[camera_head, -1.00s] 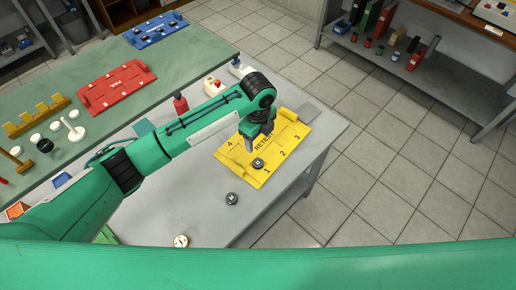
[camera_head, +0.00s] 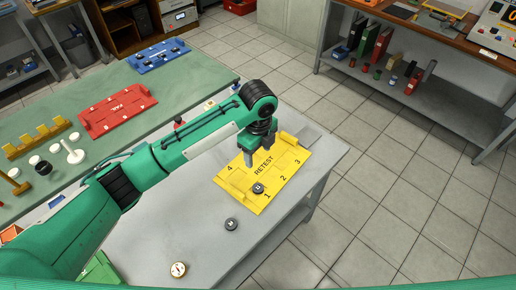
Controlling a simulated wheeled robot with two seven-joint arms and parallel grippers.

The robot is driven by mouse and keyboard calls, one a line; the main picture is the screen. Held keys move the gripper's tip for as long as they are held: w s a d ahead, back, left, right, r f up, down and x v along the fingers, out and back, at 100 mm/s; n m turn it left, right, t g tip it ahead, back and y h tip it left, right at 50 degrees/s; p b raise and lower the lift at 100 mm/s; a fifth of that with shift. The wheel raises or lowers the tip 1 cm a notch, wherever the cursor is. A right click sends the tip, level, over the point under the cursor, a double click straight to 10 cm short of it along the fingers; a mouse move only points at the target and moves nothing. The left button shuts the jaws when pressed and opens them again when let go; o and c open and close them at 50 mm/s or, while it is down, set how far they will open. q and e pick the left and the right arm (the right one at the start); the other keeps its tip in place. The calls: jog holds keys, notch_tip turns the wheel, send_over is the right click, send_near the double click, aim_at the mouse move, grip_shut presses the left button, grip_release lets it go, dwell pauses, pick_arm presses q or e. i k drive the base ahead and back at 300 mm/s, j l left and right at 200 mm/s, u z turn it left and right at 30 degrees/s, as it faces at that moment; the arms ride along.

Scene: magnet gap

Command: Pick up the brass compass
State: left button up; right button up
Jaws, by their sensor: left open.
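The brass compass (camera_head: 179,269) appears to be the small round brass-rimmed disc with a pale face, lying on the grey table (camera_head: 160,240) near its front left part. My left gripper (camera_head: 259,162) is open and empty, pointing down above the yellow RETEST tray (camera_head: 244,201). It is well behind and to the right of the compass, not touching it. A dark round piece (camera_head: 258,188) sits on the tray near the number 1. Another dark round piece (camera_head: 231,224) lies on the bare table between tray and compass. My right gripper is not in view.
A green tray (camera_head: 101,268) lies at the front left, partly hidden by my arm. The green bench behind holds a red FAIL tray (camera_head: 116,107) and a blue tray (camera_head: 158,56). Table surface around the compass is clear; open floor lies to the right.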

aim_at(178, 270)
jog(key=k, duration=1.5)
